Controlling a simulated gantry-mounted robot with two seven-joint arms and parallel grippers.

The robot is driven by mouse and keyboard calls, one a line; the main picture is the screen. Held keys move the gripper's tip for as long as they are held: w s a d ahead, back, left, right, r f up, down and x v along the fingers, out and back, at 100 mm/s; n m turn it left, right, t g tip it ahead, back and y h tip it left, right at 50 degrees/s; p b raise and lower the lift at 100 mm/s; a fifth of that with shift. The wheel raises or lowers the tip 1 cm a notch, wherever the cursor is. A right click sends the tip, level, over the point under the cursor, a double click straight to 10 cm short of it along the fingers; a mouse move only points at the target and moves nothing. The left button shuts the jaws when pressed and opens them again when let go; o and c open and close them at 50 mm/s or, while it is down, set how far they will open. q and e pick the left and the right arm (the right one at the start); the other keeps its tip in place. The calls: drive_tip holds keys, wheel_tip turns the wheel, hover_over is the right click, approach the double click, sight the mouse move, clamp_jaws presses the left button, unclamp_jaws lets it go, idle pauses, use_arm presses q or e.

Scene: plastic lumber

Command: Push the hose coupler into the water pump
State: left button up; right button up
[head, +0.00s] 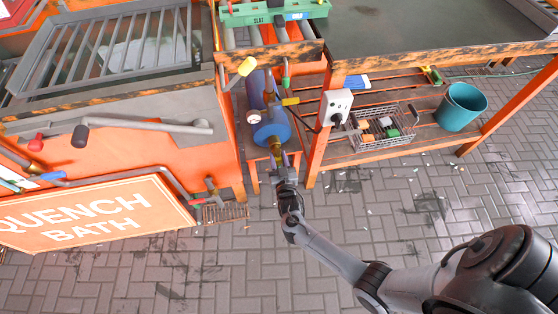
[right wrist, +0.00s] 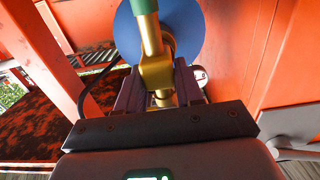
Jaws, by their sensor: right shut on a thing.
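The water pump (head: 271,131) is a blue rounded body standing between the orange quench bath and the workbench. Its blue round face also fills the top middle of the right wrist view (right wrist: 190,28). My right gripper (head: 278,160) reaches up to the front of the pump. In the right wrist view its two dark fingers (right wrist: 160,90) are shut on the brass hose coupler (right wrist: 156,72). A brass stem with a green end rises from the coupler, in front of the blue face. The coupler is close to the pump; I cannot tell whether it is seated. My left gripper is not in view.
A white socket box (head: 336,106) with a black plug is on the bench post, right of the pump. A wire basket (head: 378,130) and teal bucket (head: 461,106) stand on the lower shelf. The quench bath wall (head: 180,155) is close on the left. The paved floor is open.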

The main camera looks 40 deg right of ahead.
drive_tip(key=shift+w+d, duration=0.2)
drive_tip(key=shift+w, duration=0.15)
idle(0.5)
drive_tip(key=shift+w+d+f+b, duration=0.1)
drive_tip(key=shift+w+d+b, duration=0.2)
drive_tip(key=shift+w+b, duration=0.15)
drive_tip(key=o, duration=1.2)
drive_tip(key=shift+w+d, duration=0.1)
drive_tip(key=shift+w, duration=0.1)
drive_tip(key=o, duration=0.5)
drive_tip(key=shift+s, duration=0.15)
